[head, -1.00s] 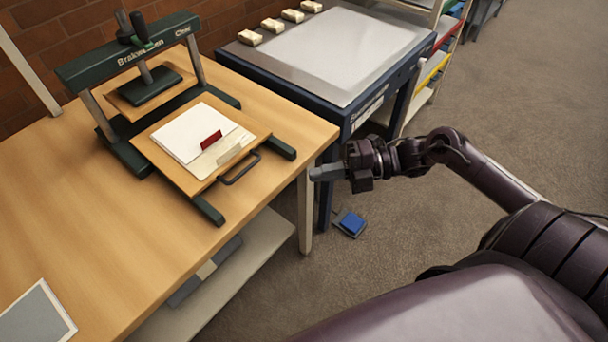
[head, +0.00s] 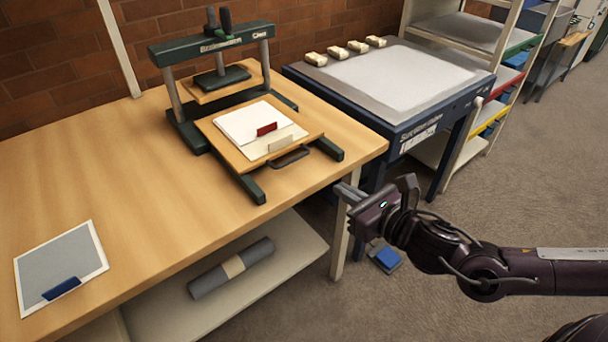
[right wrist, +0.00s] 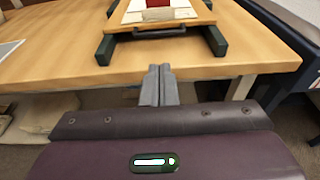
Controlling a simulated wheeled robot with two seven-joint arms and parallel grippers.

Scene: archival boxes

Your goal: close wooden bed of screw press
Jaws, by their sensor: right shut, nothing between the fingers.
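The screw press (head: 213,52) stands on the wooden table, with a dark green frame and a screw handle on top. Its wooden bed (head: 235,152) is slid out toward the front on two green rails, carrying white sheets with a red clip and a cream clip. A dark handle (head: 290,158) is on the bed's front edge; it also shows in the right wrist view (right wrist: 160,33). My right gripper (head: 345,192) is shut and empty, in front of the table's right edge. In the right wrist view its fingers (right wrist: 160,72) point toward the handle, apart from it. My left gripper is not in view.
A grey sheet with a blue clip (head: 62,288) lies at the table's front left. A grey roll (head: 232,268) lies on the shelf below. A blue-framed table (head: 400,80) stands right of the press. A blue pedal (head: 384,257) is on the floor.

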